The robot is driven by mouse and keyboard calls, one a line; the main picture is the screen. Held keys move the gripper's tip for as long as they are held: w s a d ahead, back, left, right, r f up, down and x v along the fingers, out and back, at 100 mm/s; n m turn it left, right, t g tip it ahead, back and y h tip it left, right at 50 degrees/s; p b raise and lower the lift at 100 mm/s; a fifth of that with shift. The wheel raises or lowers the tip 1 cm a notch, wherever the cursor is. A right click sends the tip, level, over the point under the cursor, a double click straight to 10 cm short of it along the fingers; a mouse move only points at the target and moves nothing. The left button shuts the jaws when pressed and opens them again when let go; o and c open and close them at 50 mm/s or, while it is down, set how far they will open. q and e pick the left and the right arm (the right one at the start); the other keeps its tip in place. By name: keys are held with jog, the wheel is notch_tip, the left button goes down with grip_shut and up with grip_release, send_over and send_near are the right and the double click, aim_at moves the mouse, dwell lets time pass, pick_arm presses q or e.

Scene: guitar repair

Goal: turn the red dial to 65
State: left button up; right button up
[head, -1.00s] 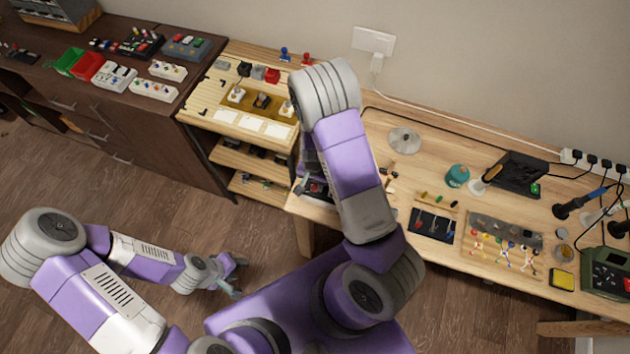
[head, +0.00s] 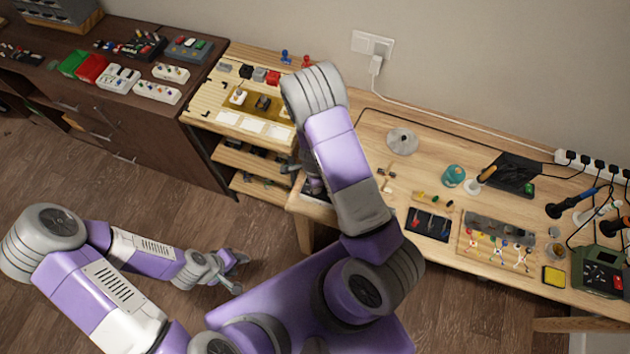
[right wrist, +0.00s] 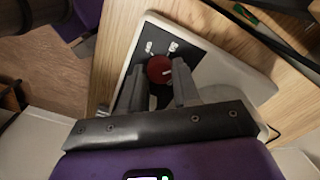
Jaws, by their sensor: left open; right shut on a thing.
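The red dial (right wrist: 159,70) shows in the right wrist view, on a black panel (right wrist: 190,48) with white markings. The panel sits on a pale plate (right wrist: 228,72) on the wooden bench. The markings are too small to read. My right gripper (right wrist: 158,84) is shut on the dial, with one finger on each side of it. In the head view my right arm hides the dial and most of this gripper. My left gripper (head: 238,272) is open and empty, low over the floor and away from the bench.
The wooden bench (head: 375,130) holds a grey disc (head: 402,141), a teal container (head: 453,176), a black tray (head: 428,224) and a yellow pad (head: 553,276). A dark cabinet (head: 150,130) stands at the left. A green-handled tool (right wrist: 245,14) lies near the plate.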

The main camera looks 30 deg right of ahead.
jog(key=shift+m+p, duration=0.65)
jog(key=shift+m, duration=1.35)
jog(key=o, duration=1.1)
jog(key=shift+c, duration=0.2)
notch_tip(320, 180, up, 8)
jog(key=shift+f+p, duration=0.2)
jog(key=shift+p, duration=0.95)
